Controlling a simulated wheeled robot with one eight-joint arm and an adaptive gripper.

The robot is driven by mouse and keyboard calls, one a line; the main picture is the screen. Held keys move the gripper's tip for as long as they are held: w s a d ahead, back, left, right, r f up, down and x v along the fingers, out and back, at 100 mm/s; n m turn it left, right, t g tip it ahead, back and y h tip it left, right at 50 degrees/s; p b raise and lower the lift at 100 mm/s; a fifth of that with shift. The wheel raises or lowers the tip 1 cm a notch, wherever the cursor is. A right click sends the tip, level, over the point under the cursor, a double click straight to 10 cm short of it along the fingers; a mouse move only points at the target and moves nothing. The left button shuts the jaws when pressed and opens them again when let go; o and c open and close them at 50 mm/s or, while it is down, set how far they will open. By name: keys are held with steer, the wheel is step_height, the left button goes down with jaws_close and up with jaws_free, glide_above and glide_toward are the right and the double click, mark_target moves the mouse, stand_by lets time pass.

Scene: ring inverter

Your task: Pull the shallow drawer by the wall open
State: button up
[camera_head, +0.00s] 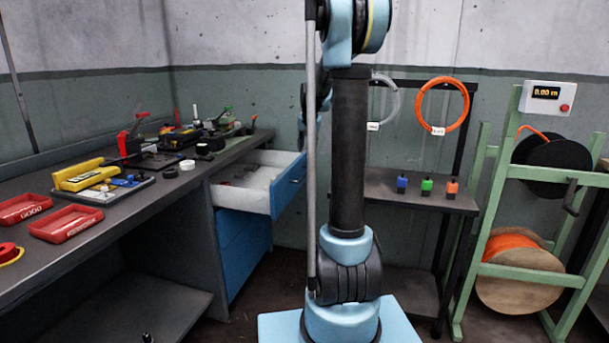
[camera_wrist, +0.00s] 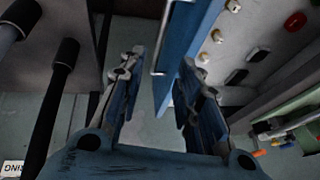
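The shallow drawer (camera_head: 248,190) under the wall end of the workbench stands pulled out, with its pale inside showing and small items in it. Its blue front (camera_head: 289,184) faces right, towards my arm. In the wrist view the blue drawer front (camera_wrist: 190,40) and its thin metal handle (camera_wrist: 163,38) lie ahead of my gripper (camera_wrist: 160,68). The fingers are spread, with the handle in line with the gap between them and nothing clamped. In the head view my arm's column hides part of the gripper region.
Blue lower drawers (camera_head: 243,243) sit beneath, shut. The workbench (camera_head: 150,205) carries red trays (camera_head: 66,223), a yellow tool (camera_head: 85,174) and other tools. A rack shelf (camera_head: 420,195) with small coloured bottles and a green reel stand (camera_head: 490,230) stand right of my arm.

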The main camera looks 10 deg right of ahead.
mark_target(305, 174)
steer(key=x, duration=1.5)
steer(key=shift+w+f, duration=0.15)
steer(key=shift+f, duration=0.15)
jaws_close()
